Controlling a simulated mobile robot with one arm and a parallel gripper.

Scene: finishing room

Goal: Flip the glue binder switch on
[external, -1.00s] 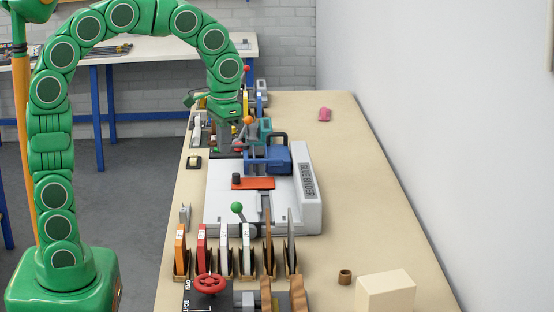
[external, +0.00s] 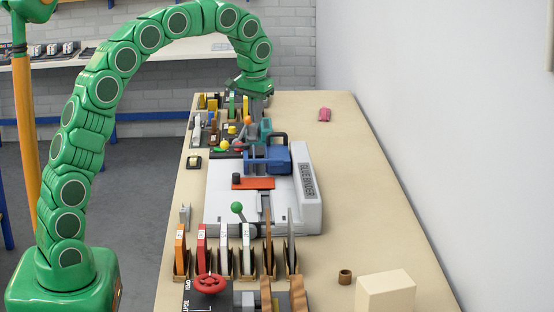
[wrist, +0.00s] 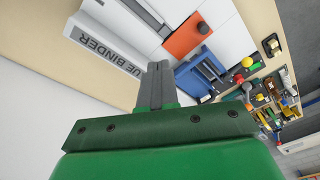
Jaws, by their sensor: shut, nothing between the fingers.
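The glue binder (external: 311,175) is a white machine with its name on the raised right edge, in the middle of the bench. It carries a blue clamp part (external: 281,157) and an orange plate (external: 254,183). My gripper (external: 257,111) points down beyond the blue clamp, apart from the rocker. In the wrist view its grey fingers (wrist: 155,84) are shut and empty.
A green-knobbed lever (external: 237,208) and a row of upright coloured slabs (external: 202,249) stand nearer the camera. Tools and coloured knobs (external: 224,143) crowd the bench behind the binder. A pink block (external: 324,114) lies back right. The bench's right strip is mostly clear.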

